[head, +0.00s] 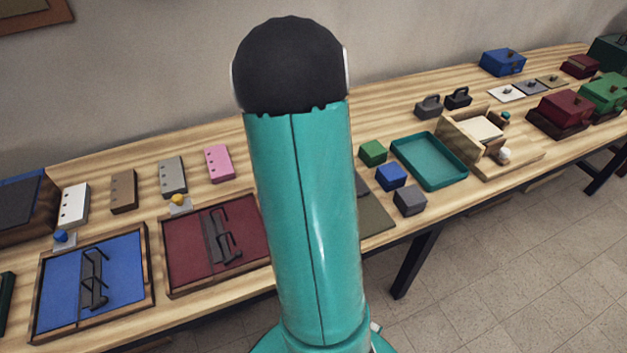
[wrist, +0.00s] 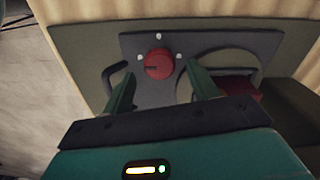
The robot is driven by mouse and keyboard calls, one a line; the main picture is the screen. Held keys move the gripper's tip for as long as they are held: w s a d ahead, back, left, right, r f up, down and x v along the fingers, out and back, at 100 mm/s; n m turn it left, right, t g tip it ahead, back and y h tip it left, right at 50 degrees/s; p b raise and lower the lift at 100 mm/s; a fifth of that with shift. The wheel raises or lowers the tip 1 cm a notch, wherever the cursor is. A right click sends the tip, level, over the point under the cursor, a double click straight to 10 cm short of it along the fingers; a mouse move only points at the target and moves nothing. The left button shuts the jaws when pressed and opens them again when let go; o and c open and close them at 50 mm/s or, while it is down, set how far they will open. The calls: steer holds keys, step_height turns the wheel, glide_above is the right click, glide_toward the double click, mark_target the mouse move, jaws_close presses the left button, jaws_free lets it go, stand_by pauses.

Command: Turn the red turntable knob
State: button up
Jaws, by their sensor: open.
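The red knob (wrist: 158,64) is round, with a dark line across its face, and sits on a dark grey plate (wrist: 210,42) in the wrist view. Small pale marks surround it on the plate. My gripper (wrist: 161,74) is open, its two green fingers spread to the left and right, with the knob showing between their tips. I cannot tell whether either finger touches the knob. In the head view the knob and my gripper are hidden behind my teal arm.
A dark handle (wrist: 112,80) stands left of the knob, and a round rim (wrist: 222,58) with a dark red piece lies to its right. In the head view, an olive board (head: 377,214), grey block (head: 409,201), blue block (head: 391,177) and teal tray (head: 462,174) are close by.

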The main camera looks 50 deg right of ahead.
step_height(320, 180, up, 12)
stand_by(0.3)
steer(key=shift+f, duration=0.1)
